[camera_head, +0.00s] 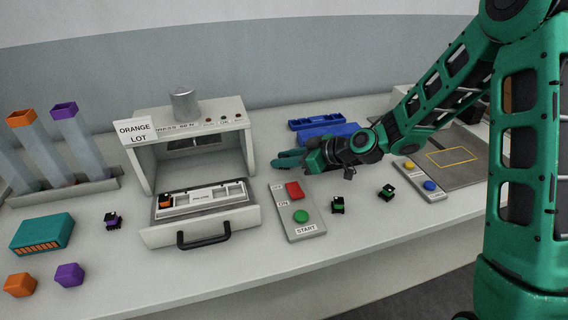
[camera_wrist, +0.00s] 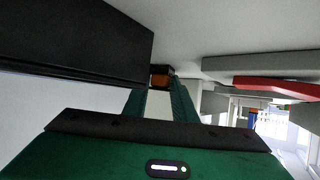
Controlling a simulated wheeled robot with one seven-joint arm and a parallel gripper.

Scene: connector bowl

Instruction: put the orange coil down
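In the wrist view a small orange-and-black coil (camera_wrist: 161,80) sits between the tips of my two green fingers, which are closed in on it. In the head view my gripper (camera_head: 276,161) points left, low over the table, between the blue trays and the button panel. The held coil does not show clearly there; the fingers seem to hide it. I cannot tell whether it touches the table. Another small orange-and-black piece (camera_head: 165,200) lies at the left end of the white fixture in the open drawer.
The press (camera_head: 196,112) with its open drawer (camera_head: 200,232) stands left of my gripper. Blue trays (camera_head: 333,131) lie behind; a dark block fills the wrist view's upper left. The button panel (camera_head: 297,222) and two green-and-black coils (camera_head: 337,205) lie in front. Bare table shows around my fingertips.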

